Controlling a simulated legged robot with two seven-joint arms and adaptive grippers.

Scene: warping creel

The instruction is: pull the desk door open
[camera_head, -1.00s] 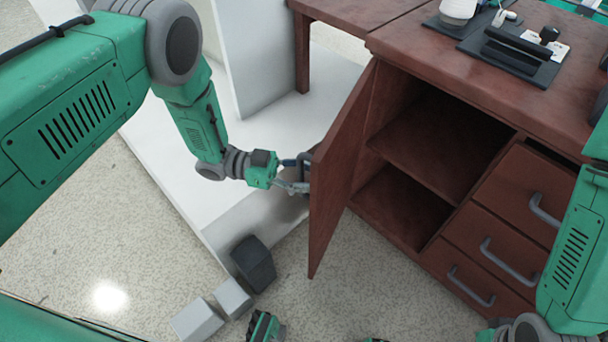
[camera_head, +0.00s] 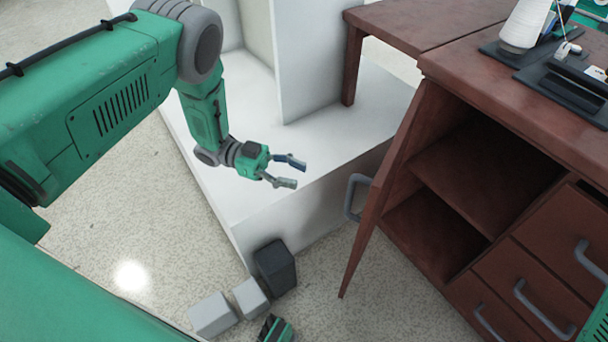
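The desk door (camera_head: 384,205) is a dark red-brown panel that stands swung open on the desk's left side. The desk (camera_head: 470,60) shows its open compartment with a shelf (camera_head: 478,170) inside. A grey door handle (camera_head: 354,198) sticks out from the door's outer face, with nothing around it. My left gripper (camera_head: 298,173) is open and empty, left of the handle and apart from it, above the white platform. My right gripper is not clearly seen; only a bit of green arm shows at the lower right edge.
A white platform with an upright panel (camera_head: 308,60) stands left of the desk. A dark bin (camera_head: 275,267) and light grey blocks (camera_head: 212,314) are on the floor. Drawers with grey handles (camera_head: 540,308) are right of the compartment. A white cone (camera_head: 524,25) stands on the desktop.

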